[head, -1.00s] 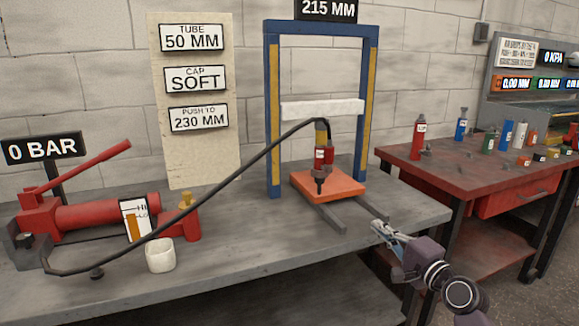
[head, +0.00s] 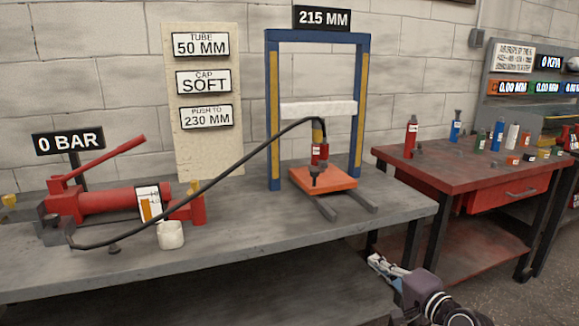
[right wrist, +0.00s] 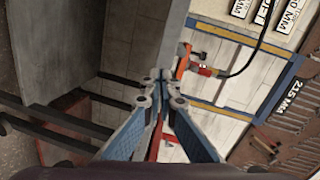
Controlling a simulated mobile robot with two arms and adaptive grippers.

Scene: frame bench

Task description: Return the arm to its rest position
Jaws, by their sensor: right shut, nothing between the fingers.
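My right gripper (head: 376,262) is in the lower right of the head view, in front of the grey bench's front edge and apart from it. Its fingers are together with nothing between them. In the right wrist view the two blue-padded fingers (right wrist: 161,78) meet at their tips. My left gripper is in neither view.
The grey bench (head: 270,225) holds a red hand pump (head: 110,203), a white cup (head: 170,235) and a blue press frame (head: 273,110). A black hose (head: 245,155) runs to a red cylinder (head: 320,152) on an orange plate (head: 325,179). A red table (head: 450,160) stands right.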

